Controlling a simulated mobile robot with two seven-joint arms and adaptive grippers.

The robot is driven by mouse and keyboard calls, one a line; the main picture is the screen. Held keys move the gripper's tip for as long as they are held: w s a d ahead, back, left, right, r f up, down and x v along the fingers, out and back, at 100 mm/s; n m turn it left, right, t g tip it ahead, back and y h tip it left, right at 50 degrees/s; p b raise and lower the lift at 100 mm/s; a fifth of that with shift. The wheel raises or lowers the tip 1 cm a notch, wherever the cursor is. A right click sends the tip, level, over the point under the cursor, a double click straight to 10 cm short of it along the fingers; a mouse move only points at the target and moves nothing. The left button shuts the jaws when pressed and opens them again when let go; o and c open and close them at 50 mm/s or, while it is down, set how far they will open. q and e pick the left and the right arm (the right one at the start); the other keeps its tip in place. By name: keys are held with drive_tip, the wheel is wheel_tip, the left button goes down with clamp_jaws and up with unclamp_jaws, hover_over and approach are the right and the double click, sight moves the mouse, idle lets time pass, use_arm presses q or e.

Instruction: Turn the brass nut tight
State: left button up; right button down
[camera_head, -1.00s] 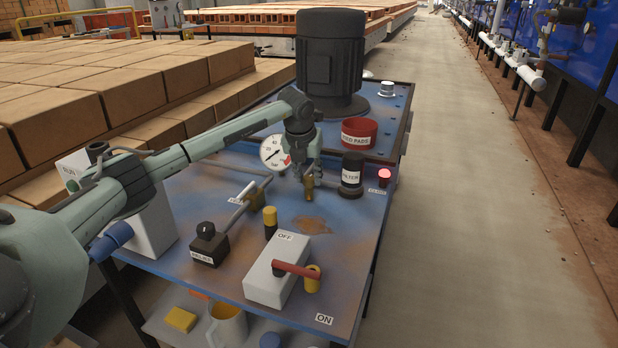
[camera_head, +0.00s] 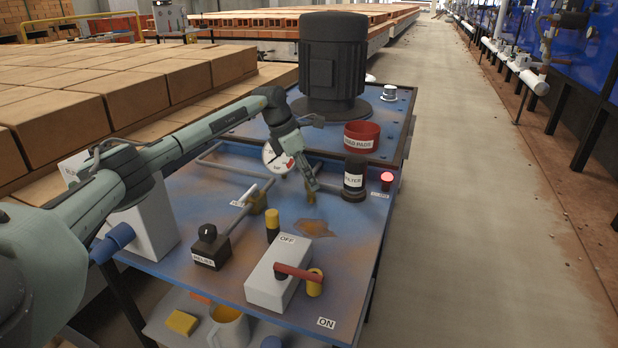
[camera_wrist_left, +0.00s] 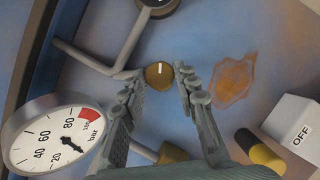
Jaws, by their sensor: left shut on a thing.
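The brass nut (camera_head: 311,198) stands on the blue bench top, mostly behind my left gripper (camera_head: 313,187) in the head view. In the left wrist view, the nut (camera_wrist_left: 159,76) is a round brass piece with a white mark on its end. My left gripper's fingers (camera_wrist_left: 160,84) lie on either side of it, shut on it near their tips. The gripper leans at a slant in the head view. My right gripper is not in view.
The dial gauge (camera_head: 279,158) is close to my left wrist, and the black filter (camera_head: 354,178) stands just right of the gripper. A red lamp (camera_head: 387,181) glows at the right edge.

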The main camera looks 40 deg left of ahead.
use_arm(q)
drive_tip(key=shift+w+m+g, duration=0.1)
drive_tip(key=shift+m+g, duration=0.2)
drive_tip(key=shift+m, duration=0.6)
drive_tip(key=shift+a+m+g+h+b, duration=0.1)
drive_tip(key=shift+m+g+h+b, duration=0.35)
drive_tip(key=shift+m, duration=1.25)
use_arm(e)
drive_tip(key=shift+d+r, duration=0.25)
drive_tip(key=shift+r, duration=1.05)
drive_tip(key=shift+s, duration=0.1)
use_arm(q)
drive_tip(key=o, duration=1.1)
drive_tip(key=shift+o, duration=0.3)
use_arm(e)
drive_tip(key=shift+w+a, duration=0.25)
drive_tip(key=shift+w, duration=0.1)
